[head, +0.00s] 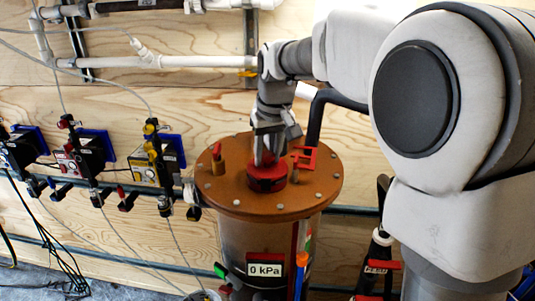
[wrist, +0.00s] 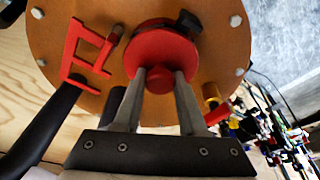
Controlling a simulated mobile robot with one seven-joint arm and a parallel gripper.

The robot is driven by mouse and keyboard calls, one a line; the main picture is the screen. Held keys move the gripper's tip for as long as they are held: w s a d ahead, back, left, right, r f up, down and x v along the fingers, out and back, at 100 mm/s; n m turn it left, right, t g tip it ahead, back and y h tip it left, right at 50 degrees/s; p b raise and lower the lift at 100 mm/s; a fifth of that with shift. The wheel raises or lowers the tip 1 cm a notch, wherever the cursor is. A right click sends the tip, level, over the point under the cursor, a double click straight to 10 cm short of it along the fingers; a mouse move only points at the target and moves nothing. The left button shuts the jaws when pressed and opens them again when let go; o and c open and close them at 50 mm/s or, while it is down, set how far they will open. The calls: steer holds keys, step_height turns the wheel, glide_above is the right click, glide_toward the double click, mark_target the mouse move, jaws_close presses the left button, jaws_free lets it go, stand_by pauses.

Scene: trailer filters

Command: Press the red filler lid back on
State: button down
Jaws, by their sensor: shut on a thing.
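The red filler lid (head: 267,181) is at the middle of the brown round tank top (head: 234,204). In the wrist view the lid (wrist: 160,45) is a red disc with a small raised knob (wrist: 158,84). My gripper (head: 267,160) points down onto the lid. In the wrist view my gripper (wrist: 160,84) has a fingertip on either side of the knob, shut on it. The lid looks level, at the filler opening. The opening under it is hidden, so I cannot tell how fully it is seated.
A red bracket (head: 304,158) stands on the tank top right of the lid; a brass fitting with a red cap (head: 217,160) stands left. A black pipe (head: 318,112) rises behind. A "0 kPa" display (head: 265,270) is on the tank front. Pumps and tubing (head: 150,165) line the wall left.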

jaws_free()
stand_by(0.4)
steer(key=shift+r+p, duration=2.95)
steer(key=shift+r, duration=0.55)
jaws_close()
steer(key=shift+f, duration=0.3)
